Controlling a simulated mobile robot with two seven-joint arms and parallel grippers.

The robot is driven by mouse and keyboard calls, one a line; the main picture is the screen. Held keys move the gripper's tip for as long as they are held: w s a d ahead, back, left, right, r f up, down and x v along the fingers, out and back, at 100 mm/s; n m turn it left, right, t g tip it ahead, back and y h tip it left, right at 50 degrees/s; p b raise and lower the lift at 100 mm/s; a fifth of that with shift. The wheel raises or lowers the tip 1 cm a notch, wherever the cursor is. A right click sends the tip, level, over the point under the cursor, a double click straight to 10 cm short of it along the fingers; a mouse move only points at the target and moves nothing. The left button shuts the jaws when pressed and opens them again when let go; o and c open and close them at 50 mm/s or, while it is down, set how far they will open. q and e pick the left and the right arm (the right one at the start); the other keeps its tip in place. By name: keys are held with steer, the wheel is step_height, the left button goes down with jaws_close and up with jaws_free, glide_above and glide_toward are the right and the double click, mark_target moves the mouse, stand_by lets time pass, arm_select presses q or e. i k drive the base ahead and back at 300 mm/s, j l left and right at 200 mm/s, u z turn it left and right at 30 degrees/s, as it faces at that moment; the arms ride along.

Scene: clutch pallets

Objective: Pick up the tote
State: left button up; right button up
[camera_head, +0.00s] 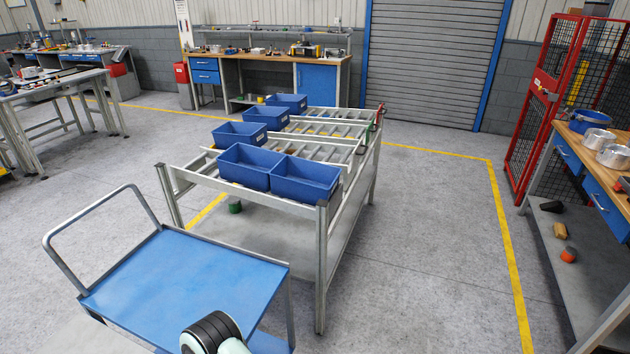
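Several blue totes stand on a grey metal roller rack in the middle of the head view. Two sit side by side at the near end, a left one (250,166) and a right one (304,180). Others stand behind them on the left side of the rack: one at mid-rack (240,135), one farther back (266,117) and one at the far end (288,102). The totes look empty where their insides show. A dark and pale rounded part of my own body shows at the bottom edge. Neither gripper is in view.
A blue-topped cart (180,282) with a tubular handle stands in front of the roller rack (322,250). A workbench (575,165) and red mesh cage (570,90) are on the right. Grey floor (430,240) is free between rack and yellow line.

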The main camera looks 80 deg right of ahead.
mark_target(298, 179)
steer(key=k+l, duration=0.15)
steer(key=l, duration=0.25)
steer(key=k+l, duration=0.1)
steer(key=l, duration=0.25)
steer(key=k+l, duration=0.15)
steer(key=l, duration=0.25)
steer(key=k+l, duration=0.15)
steer(key=l, duration=0.25)
steer(key=k+l, duration=0.1)
steer(key=l, duration=0.25)
steer(key=k+l, duration=0.15)
steer(key=l, duration=0.25)
steer(key=k+l, duration=0.1)
steer(key=l, duration=0.3)
steer(key=k+l, duration=0.15)
steer(key=l, duration=0.2)
